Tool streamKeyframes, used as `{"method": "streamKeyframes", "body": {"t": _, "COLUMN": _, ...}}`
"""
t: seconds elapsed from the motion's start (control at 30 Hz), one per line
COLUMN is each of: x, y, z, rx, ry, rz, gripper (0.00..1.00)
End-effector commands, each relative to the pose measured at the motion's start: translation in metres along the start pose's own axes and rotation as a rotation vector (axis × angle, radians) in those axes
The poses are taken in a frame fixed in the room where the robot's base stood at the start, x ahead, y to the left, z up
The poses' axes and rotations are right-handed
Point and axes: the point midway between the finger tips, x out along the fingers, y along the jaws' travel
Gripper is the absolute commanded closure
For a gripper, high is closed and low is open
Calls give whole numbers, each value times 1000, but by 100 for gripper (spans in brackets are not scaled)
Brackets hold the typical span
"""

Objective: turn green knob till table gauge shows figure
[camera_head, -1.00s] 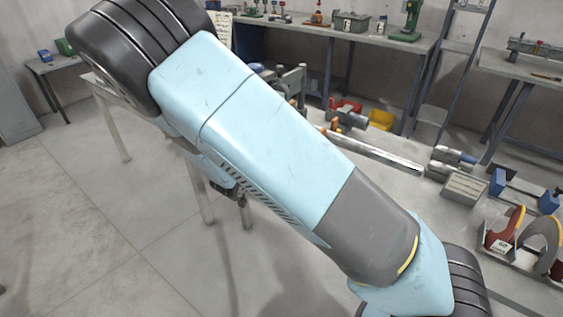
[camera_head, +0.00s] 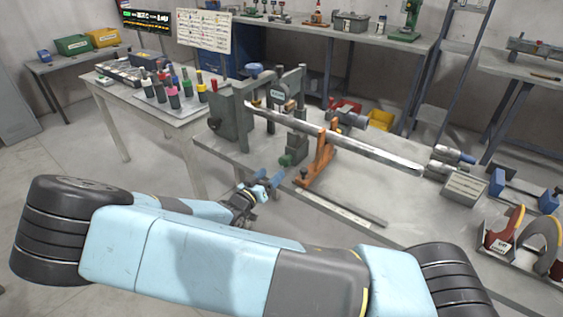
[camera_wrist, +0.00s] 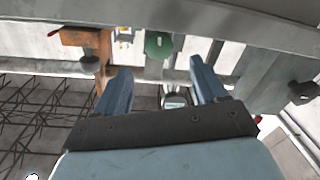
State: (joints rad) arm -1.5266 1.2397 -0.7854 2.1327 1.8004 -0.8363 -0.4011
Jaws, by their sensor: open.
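The green knob (camera_head: 287,160) sits low on the front of the grey-green machine, below the long metal bar. It also shows in the wrist view (camera_wrist: 158,44), ahead of the gap between my fingertips. My gripper (camera_head: 269,178) is open and empty, with its two blue fingers just left of and below the knob in the head view. In the wrist view my gripper (camera_wrist: 160,66) shows both fingers apart and clear of the knob.
The long bar (camera_head: 340,140) runs above the bench, past an orange stand (camera_head: 318,160) to the right of the knob. A side table (camera_head: 120,95) holds several coloured-handled tools. A display screen (camera_head: 147,17) and a printed board (camera_head: 204,32) stand behind. Floor at the left is clear.

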Motion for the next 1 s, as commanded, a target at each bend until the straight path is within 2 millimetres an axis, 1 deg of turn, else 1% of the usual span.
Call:
{"method": "streamKeyframes", "body": {"t": 0.03, "x": 10, "y": 0, "z": 0, "rx": -3, "ry": 2, "rz": 1, "gripper": 29}}
{"method": "streamKeyframes", "body": {"t": 0.2, "x": 40, "y": 0, "z": 0, "rx": -3, "ry": 2, "rz": 1, "gripper": 29}}
{"method": "streamKeyframes", "body": {"t": 0.4, "x": 71, "y": 0, "z": 0, "rx": -2, "ry": 1, "rz": 0, "gripper": 29}}
{"method": "streamKeyframes", "body": {"t": 0.5, "x": 82, "y": 0, "z": 0, "rx": -2, "ry": 1, "rz": -1, "gripper": 29}}
{"method": "streamKeyframes", "body": {"t": 0.7, "x": 93, "y": -1, "z": 0, "rx": -1, "ry": 0, "rz": -3, "gripper": 29}}
{"method": "streamKeyframes", "body": {"t": 1.0, "x": 94, "y": -1, "z": 0, "rx": 0, "ry": -1, "rz": -3, "gripper": 30}}
